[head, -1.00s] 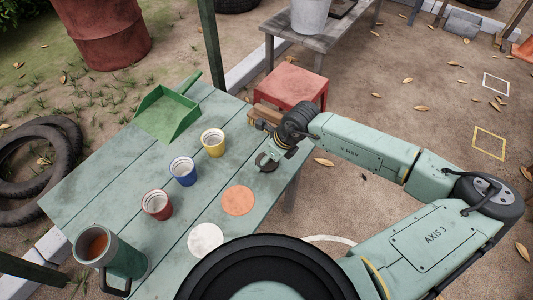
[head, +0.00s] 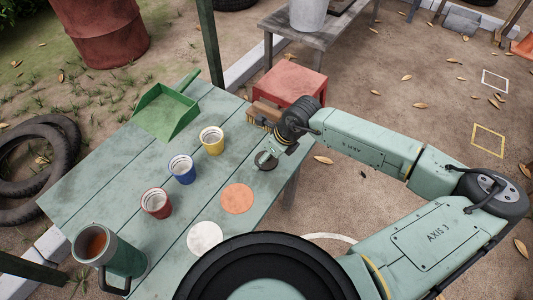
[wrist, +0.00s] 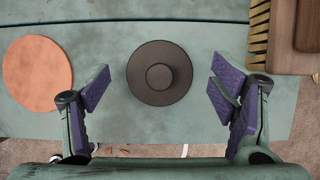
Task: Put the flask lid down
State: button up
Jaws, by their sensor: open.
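The flask lid (wrist: 159,73), a dark round disc with a knob in its middle, lies on the green table, knob up, near the table's front edge in the wrist view. In the head view the lid (head: 266,161) is partly hidden by my gripper (head: 272,153). My gripper (wrist: 160,90) is open, with one finger on each side of the lid and visible gaps between. The flask (head: 120,255), a green mug with a handle, stands open at the table's near left corner with brown liquid inside.
An orange disc (head: 238,198) and a white disc (head: 205,238) lie on the table (head: 105,178). Red (head: 156,203), blue (head: 182,169) and yellow (head: 212,140) cups stand in a row. A green dustpan (head: 165,112) and a brush (head: 263,115) lie farther back.

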jog(key=b+v, duration=0.1)
jog(key=v, duration=1)
jog(key=shift+a, duration=0.15)
